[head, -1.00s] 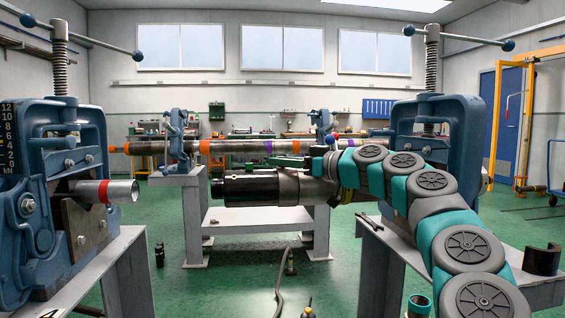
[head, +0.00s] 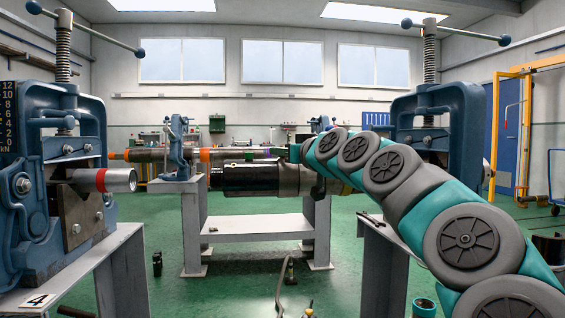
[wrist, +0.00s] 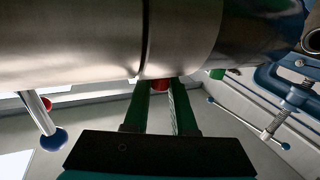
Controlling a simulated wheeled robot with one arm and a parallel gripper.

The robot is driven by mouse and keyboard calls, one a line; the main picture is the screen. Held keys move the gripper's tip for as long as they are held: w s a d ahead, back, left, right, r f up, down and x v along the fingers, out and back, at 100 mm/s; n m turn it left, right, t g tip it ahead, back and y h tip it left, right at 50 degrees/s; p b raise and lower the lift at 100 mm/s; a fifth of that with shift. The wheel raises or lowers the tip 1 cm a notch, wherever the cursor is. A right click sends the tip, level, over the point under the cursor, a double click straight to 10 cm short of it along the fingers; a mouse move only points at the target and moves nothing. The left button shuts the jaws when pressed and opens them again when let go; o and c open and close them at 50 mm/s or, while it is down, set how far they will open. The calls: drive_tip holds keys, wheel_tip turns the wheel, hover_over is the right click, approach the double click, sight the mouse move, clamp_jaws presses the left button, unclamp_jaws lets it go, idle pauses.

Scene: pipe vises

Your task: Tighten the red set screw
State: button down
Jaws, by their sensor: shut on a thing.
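The red set screw (wrist: 160,85) shows as a small red piece at the underside of a large metal pipe or collar (wrist: 70,45) in the wrist view. My gripper (wrist: 162,83) has its two green fingers on either side of the screw, shut on it from below. The screw's tip and thread are hidden by the pipe and fingers. A dark seam runs around the metal just left of the screw. In the head view a dark, thick cylinder (head: 250,180) lies level beyond my arm; the screw cannot be made out there.
A blue vise (head: 70,150) holding a silver pipe with a red band (head: 101,180) stands at the left. Another blue vise (head: 462,120) stands behind my arm at the right. A white stand (head: 258,228) is in the middle.

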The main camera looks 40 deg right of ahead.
drive_tip(key=m+g+h, duration=0.1)
drive_tip(key=m+h, duration=0.1)
drive_tip(key=h, duration=0.2)
drive_tip(key=shift+m, duration=0.4)
drive_tip(key=shift+m+g+h+p, duration=0.4)
drive_tip(key=shift+m+g+h, duration=0.15)
drive_tip(key=shift+h, duration=0.35)
drive_tip(key=shift+s+r+m+g+h+p, duration=0.1)
drive_tip(key=shift+r+m+g+h+p, duration=0.05)
drive_tip(key=shift+m+g+h+p, duration=0.65)
drive_tip(key=shift+r+m+g+h+p, duration=0.15)
drive_tip(key=shift+m+g+h+p, duration=0.45)
drive_tip(key=shift+h, duration=0.5)
drive_tip(key=m+g+h+p, duration=0.2)
drive_tip(key=g, duration=0.1)
drive_tip(key=m+g+h+p, duration=0.1)
drive_tip(key=m+g+p, duration=0.1)
drive_tip(key=g, duration=0.1)
drive_tip(key=shift+m+h+p, duration=0.3)
drive_tip(key=shift+m+h, duration=0.05)
drive_tip(key=shift+h, duration=0.05)
drive_tip(key=shift+f+m+g+h+p, duration=0.1)
drive_tip(key=shift+m+g+h+p, duration=0.3)
drive_tip(key=shift+m+g+p, duration=0.7)
drive_tip(key=shift+f+g, duration=0.1)
drive_tip(key=shift+g, duration=0.25)
drive_tip(key=c, duration=0.7)
unclamp_jaws()
drive_tip(key=shift+c, duration=0.2)
